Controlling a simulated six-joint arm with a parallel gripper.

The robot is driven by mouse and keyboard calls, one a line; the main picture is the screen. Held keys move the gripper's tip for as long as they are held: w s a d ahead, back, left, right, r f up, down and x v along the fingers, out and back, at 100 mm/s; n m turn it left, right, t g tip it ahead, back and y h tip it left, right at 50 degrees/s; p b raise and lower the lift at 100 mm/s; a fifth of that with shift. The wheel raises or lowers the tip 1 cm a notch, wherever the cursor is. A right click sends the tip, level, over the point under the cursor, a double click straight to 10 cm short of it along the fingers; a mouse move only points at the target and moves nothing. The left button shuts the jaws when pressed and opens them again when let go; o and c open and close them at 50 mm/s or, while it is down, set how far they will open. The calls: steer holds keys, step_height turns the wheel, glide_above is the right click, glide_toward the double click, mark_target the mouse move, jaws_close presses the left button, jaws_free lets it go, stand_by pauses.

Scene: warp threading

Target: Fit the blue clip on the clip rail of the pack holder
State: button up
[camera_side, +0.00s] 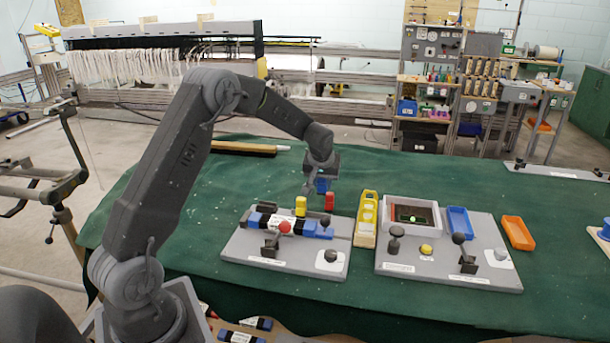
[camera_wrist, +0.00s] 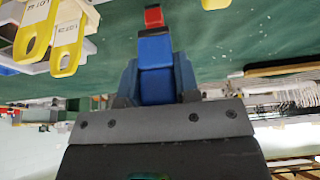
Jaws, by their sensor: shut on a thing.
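My gripper (camera_side: 320,176) is shut on the blue clip (camera_side: 322,186) and holds it in the air above the back of the pack holder (camera_side: 243,247). In the wrist view the blue clip (camera_wrist: 156,65) sits between the fingers of my gripper (camera_wrist: 157,88). A yellow clip (camera_side: 301,206) and a red clip (camera_side: 329,202) stand upright along the back of the holder, where the clip rail is mostly hidden. The red clip also shows just beyond the blue one in the wrist view (camera_wrist: 154,17). A blue and white pack (camera_side: 287,224) lies in the holder.
A yellow tray (camera_side: 366,222) stands right of the holder. Beyond it, a second grey board (camera_side: 440,276) carries a framed box, a blue tray (camera_side: 458,222) and knobs. An orange tray (camera_side: 518,233) is farther right. The green cloth behind the holder is mostly clear.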

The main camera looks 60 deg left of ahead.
mark_target(323, 192)
steer(key=shift+w+d+f, duration=0.1)
steer(key=shift+d+f, duration=0.05)
steer(key=shift+d, duration=0.05)
steer(key=shift+f, duration=2.7)
steer(key=shift+f, duration=0.7)
steer(key=shift+f, duration=0.35)
steer(key=shift+f, duration=0.65)
